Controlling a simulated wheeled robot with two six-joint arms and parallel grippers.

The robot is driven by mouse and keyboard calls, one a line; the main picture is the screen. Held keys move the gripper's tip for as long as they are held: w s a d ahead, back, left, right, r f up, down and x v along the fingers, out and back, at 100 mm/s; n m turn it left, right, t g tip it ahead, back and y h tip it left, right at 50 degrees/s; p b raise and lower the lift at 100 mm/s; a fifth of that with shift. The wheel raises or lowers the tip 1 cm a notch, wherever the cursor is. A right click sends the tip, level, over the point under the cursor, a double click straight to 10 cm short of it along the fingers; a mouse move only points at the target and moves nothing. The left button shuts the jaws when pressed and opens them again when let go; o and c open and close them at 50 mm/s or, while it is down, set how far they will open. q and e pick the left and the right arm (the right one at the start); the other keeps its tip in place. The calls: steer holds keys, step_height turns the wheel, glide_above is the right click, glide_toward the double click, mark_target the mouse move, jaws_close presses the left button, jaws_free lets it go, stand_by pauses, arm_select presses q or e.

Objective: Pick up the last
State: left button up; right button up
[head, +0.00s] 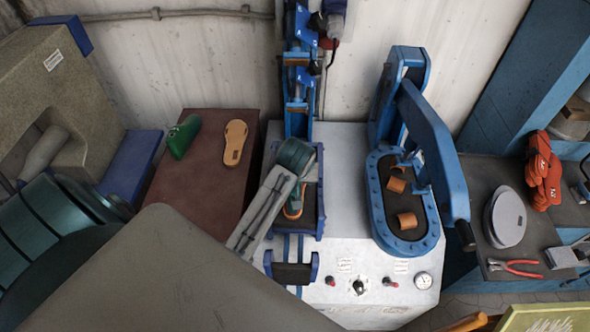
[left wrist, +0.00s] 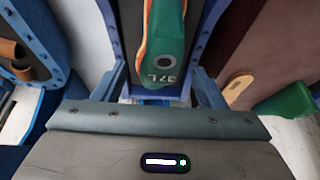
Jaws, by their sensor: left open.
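A green last (head: 294,204), with an orange-brown edge, stands in the blue cradle of the left press. It also shows in the left wrist view (left wrist: 163,40), with "37 L" and a round dark hole on its end. My right gripper is not in view.
A second green last (head: 183,136) and a tan sole (head: 235,142) lie on the red-brown table (head: 205,190). A blue oval press (head: 402,243) holding brown strap pieces stands to the right. A blue post (head: 298,90) rises behind the cradle.

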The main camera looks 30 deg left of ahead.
arm_select(q)
steer(key=shift+a+f+p, duration=0.1)
steer(key=shift+f+p, duration=0.25)
steer(key=shift+p, duration=0.05)
steer(key=p+x, duration=0.1)
steer(key=x, duration=0.2)
steer(key=shift+f+p, duration=0.2)
steer(key=shift+p, duration=0.1)
steer(key=shift+w+a+f, duration=0.15)
steer(key=shift+f, duration=0.3)
steer(key=c, duration=1.1)
